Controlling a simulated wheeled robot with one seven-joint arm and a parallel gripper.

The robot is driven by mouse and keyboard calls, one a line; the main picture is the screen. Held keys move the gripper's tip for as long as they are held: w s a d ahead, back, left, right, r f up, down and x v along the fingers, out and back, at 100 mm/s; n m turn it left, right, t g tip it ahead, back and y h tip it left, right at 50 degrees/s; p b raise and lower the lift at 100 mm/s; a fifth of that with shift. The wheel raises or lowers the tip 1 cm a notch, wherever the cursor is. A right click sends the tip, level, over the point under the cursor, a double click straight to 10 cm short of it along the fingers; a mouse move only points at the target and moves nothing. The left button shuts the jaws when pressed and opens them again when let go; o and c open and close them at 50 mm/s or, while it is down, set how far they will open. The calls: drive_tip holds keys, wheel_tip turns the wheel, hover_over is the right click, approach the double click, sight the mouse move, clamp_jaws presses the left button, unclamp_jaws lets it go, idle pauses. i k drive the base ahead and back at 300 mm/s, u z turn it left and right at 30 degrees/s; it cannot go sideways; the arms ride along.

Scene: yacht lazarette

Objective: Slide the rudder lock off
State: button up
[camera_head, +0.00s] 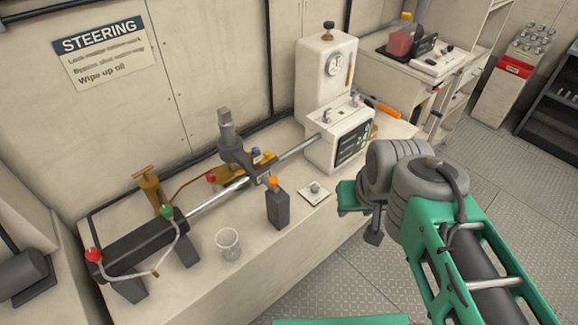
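The steering gear lies along the bench (305,240): a black cylinder (140,245) at the left with a bright rod (215,195) running up to the right. A dark grey upright arm (233,145) meets the rod near its middle, with a yellow piece (238,172) behind. A dark block with an orange knob (277,207) stands in front of the rod. I cannot tell for sure which part is the rudder lock. My gripper (373,237) is small and partly hidden by my wrist, right of the bench edge and apart from the gear. Its fingers do not show clearly.
A clear glass beaker (228,244) and a small pale plate (314,193) stand near the bench's front edge. A white gauge unit (326,75) and control box (343,138) stand at the back right. The floor (500,180) at right is open.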

sight(270, 182)
drive_tip(key=u, duration=0.25)
drive_tip(key=i, duration=0.7)
drive_tip(key=u, duration=0.55)
drive_tip(key=k, duration=1)
drive_tip(key=u, duration=1.5)
drive_tip(key=i, duration=0.95)
drive_tip(key=z, duration=1.05)
